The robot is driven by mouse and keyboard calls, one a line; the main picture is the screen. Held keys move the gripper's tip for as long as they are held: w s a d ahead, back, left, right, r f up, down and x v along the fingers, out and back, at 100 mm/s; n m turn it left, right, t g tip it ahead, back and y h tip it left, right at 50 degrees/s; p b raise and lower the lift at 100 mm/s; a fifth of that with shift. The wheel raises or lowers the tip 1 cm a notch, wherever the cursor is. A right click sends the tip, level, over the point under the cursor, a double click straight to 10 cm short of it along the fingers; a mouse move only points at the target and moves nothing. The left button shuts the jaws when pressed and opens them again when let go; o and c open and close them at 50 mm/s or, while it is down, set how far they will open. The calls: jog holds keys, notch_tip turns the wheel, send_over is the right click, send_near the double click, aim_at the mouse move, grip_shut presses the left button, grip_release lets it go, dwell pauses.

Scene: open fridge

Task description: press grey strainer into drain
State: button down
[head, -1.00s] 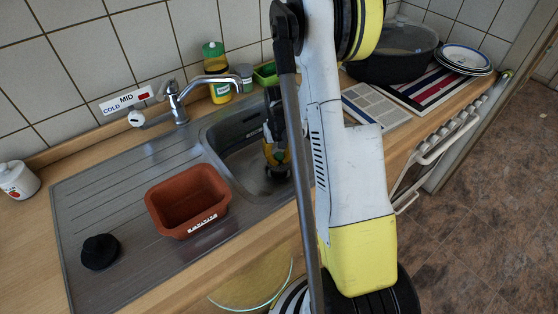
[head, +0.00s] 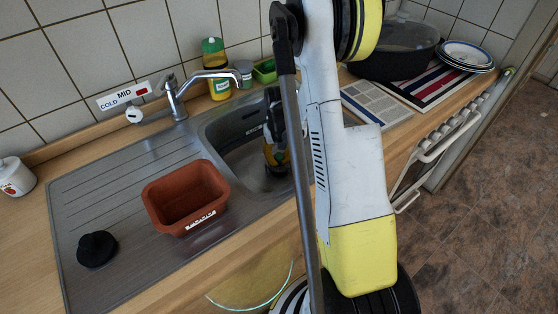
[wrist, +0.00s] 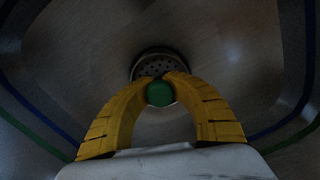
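The round metal strainer (wrist: 158,64) with small holes shows in the wrist view near the middle of the sink bottom, at the drain. I cannot tell how deep it sits. My gripper (wrist: 160,78) has two yellow fingers that curve in until their tips come together at the strainer's near edge. They look shut; whether they touch the strainer is unclear. A round green spot (wrist: 159,94) shows between the fingers; I cannot tell what it is. In the head view my gripper (head: 276,160) points down into the sink basin (head: 228,130), partly behind my arm, and the drain is hidden.
A brown tub (head: 186,198) and a black round object (head: 97,249) stand on the drainboard (head: 110,200). The faucet (head: 205,78) reaches over the basin. Bottles (head: 216,70) stand behind it. A dark pot (head: 400,55) and plates (head: 466,56) are on the right.

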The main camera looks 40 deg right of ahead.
aim_at(279, 155)
jog(key=shift+f+b, duration=1.05)
jog(key=shift+f, duration=0.15)
jog(key=c, duration=1.4)
grip_release()
jog(key=shift+o, duration=0.2)
jog(key=shift+r, duration=0.1)
notch_tip(279, 155, up, 12)
jog(key=shift+s, duration=0.1)
